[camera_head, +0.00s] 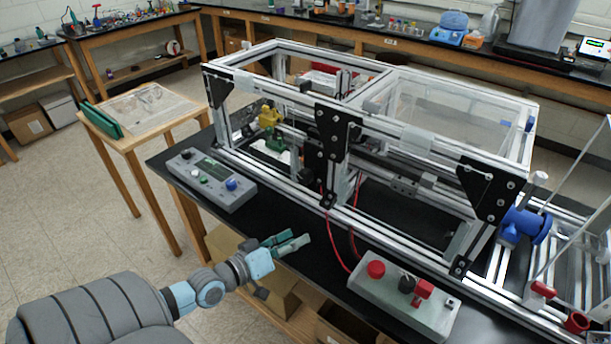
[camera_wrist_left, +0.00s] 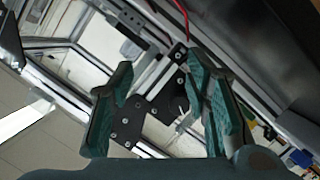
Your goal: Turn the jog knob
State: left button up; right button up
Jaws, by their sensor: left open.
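A grey control box (camera_head: 212,180) with a small display lies on the black table at the left of the frame. No label shows which knob is the jog knob. My left gripper (camera_head: 292,239) has green fingers and is open and empty between the two boxes, apart from both. In the left wrist view its fingers (camera_wrist_left: 160,92) stand wide apart. My right gripper is out of view.
The aluminium extrusion frame (camera_head: 330,112) with black corner plates stands behind both boxes. Red cables (camera_head: 336,240) run from it to the front box. Cardboard boxes (camera_head: 281,303) stand below the table edge. A blue part (camera_head: 524,226) sits at the right.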

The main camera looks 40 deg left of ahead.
aim_at(303, 179)
pick_arm(q)
jog(key=w+a+r+n+t+y, duration=0.2)
jog(key=a+r+n+t+y, duration=0.15)
jog(key=a, duration=0.55)
jog(key=shift+g+h, duration=0.35)
jog(key=w+b, duration=0.3)
jog(key=w, duration=0.3)
jog(key=w+b, duration=0.3)
jog(key=w, duration=0.4)
jog(key=shift+w+d+r, duration=0.1)
jog(key=shift+r, duration=0.1)
jog(key=shift+w, duration=0.25)
jog(key=shift+w+r, duration=0.15)
jog(key=shift+r, duration=0.1)
jog(key=shift+c, duration=0.6)
jog(key=c, duration=0.8)
jog(key=shift+m, duration=0.35)
